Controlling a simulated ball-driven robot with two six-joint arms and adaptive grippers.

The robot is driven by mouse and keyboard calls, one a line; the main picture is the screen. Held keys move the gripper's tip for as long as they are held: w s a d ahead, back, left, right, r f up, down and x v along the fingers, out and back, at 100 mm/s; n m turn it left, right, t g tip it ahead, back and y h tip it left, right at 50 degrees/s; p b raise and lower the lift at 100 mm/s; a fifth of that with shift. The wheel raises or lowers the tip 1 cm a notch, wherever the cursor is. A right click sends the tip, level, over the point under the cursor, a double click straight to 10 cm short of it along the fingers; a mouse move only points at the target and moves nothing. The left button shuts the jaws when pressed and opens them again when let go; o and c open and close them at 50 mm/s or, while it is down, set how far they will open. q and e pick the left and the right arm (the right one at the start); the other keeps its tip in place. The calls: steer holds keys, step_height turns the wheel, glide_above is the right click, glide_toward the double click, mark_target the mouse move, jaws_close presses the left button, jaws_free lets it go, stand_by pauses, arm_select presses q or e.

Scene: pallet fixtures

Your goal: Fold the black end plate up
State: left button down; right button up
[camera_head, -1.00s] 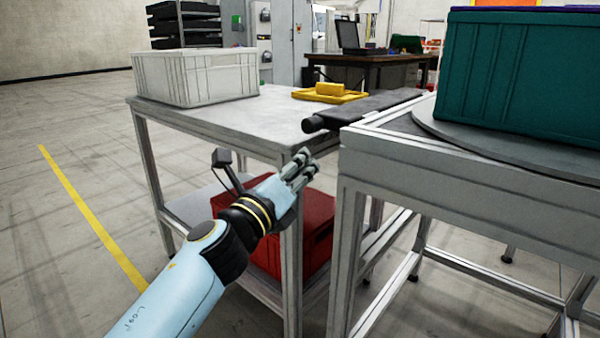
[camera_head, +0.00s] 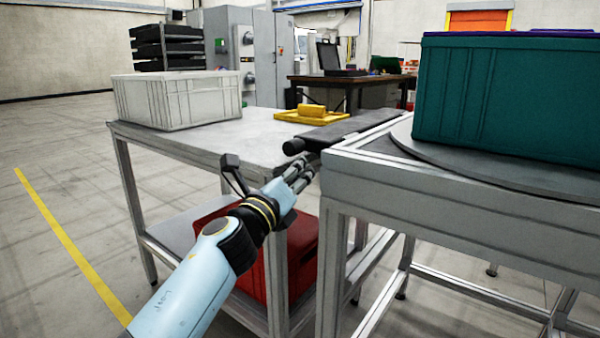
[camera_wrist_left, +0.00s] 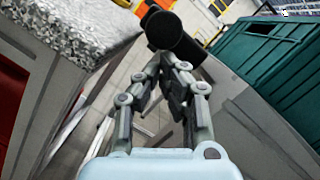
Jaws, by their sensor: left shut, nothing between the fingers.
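The black end plate (camera_head: 345,130) reaches across the gap between the grey table on the left and the metal frame table on the right. It lies flat, with a round black knob end (camera_head: 293,147) toward me. That round end also shows in the left wrist view (camera_wrist_left: 172,32), just beyond the fingertips. My left gripper (camera_head: 307,167) is shut and empty, just below and in front of the plate's near end. In the left wrist view its fingers (camera_wrist_left: 172,62) point at the round end; I cannot tell whether they touch. My right gripper is not in view.
A teal crate (camera_head: 500,105) stands on a round grey turntable (camera_head: 450,160) on the right table. A white crate (camera_head: 180,100) and a yellow tray (camera_head: 290,116) are on the left table (camera_head: 205,145). A red crate (camera_head: 303,240) sits on its lower shelf.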

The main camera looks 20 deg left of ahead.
arm_select(q)
steer(key=shift+a+r+m, duration=0.15)
steer(key=shift+m, duration=0.45)
